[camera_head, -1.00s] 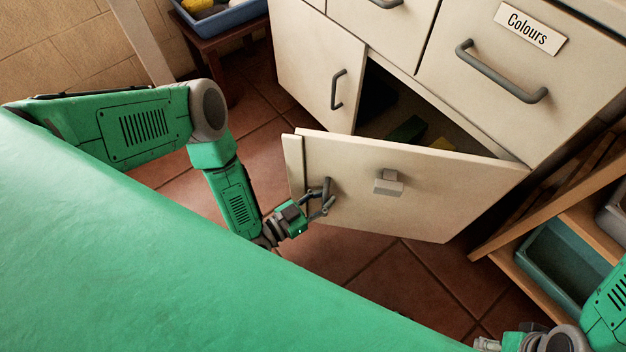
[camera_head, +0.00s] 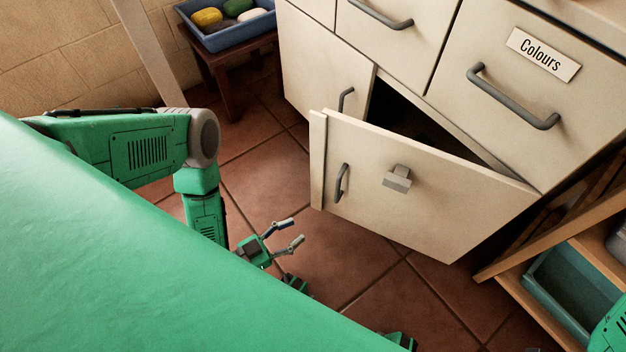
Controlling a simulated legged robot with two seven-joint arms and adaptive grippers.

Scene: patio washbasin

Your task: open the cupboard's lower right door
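The cupboard's lower right door (camera_head: 440,205) is cream-coloured and stands partly open, swung out toward me, with a dark gap above and behind it. Its dark bar handle (camera_head: 341,182) is near its left edge, and a grey block (camera_head: 397,179) sits on its face. My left gripper (camera_head: 294,233) is to the left of and below the handle, apart from it. Its two fingers are spread, with nothing between them. My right gripper is not visible; only a bit of green arm shows at the lower right edge.
The lower left door (camera_head: 322,75) looks shut. A drawer labelled Colours (camera_head: 541,54) is above the open door. A wooden shelf (camera_head: 535,250) with a teal bin (camera_head: 560,290) stands at the right. A low stool (camera_head: 232,85) with a blue tray (camera_head: 240,38) is behind. Tiled floor is bare around my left gripper.

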